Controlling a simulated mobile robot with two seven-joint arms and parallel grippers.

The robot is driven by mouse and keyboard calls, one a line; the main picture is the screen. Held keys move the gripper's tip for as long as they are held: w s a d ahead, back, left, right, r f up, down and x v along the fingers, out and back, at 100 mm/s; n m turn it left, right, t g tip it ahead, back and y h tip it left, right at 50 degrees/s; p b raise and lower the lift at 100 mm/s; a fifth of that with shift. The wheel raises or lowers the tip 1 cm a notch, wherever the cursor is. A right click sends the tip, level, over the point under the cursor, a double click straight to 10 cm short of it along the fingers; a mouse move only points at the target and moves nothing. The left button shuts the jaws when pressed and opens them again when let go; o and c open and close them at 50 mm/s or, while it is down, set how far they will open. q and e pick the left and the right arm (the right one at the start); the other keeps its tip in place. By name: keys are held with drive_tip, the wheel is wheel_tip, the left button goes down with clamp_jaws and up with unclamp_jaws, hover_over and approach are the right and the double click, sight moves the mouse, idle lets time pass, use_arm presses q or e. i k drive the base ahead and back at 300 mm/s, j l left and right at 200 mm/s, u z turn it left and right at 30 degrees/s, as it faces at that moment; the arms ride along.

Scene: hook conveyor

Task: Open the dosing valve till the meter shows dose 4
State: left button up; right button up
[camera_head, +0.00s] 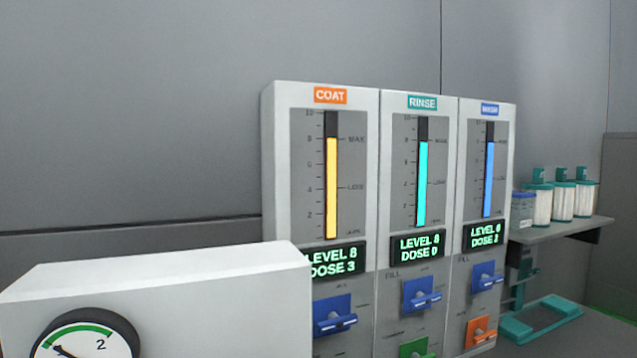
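Three dosing columns stand side by side, labelled COAT, RINSE and a third with a blue label too small to read surely. The COAT meter (335,262) reads LEVEL 8, DOSE 3. The RINSE meter (418,246) reads LEVEL 8, DOSE 0. The third meter (483,236) seems to read level 8 or 6, dose 2. Blue valve handles sit below the meters on COAT (334,316), RINSE (421,294) and the third column (487,275). A green handle (416,347) and an orange handle (480,331) sit lower. Neither gripper is in view.
A white box (190,290) with a round gauge (85,340) stands front left, hiding part of the COAT column. A shelf (560,229) with several teal-capped canisters (563,201) is at the right. A teal frame (540,318) lies below it.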

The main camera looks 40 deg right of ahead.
sight(480, 337)
drive_tip(key=k+l, duration=0.25)
drive_tip(key=l, duration=0.15)
drive_tip(key=k+l, duration=0.3)
drive_tip(key=l, duration=0.15)
drive_tip(key=k+l+z, duration=0.15)
drive_tip(key=z, duration=0.2)
drive_tip(key=l+z, duration=0.3)
drive_tip(key=z, duration=0.95)
drive_tip(key=l+u, duration=0.15)
drive_tip(key=u, duration=0.15)
drive_tip(key=i+l+u, duration=0.1)
drive_tip(key=l+u, duration=0.4)
drive_tip(key=l, duration=0.25)
drive_tip(key=i+l+u, duration=0.2)
drive_tip(key=l, duration=0.65)
drive_tip(key=k, duration=0.1)
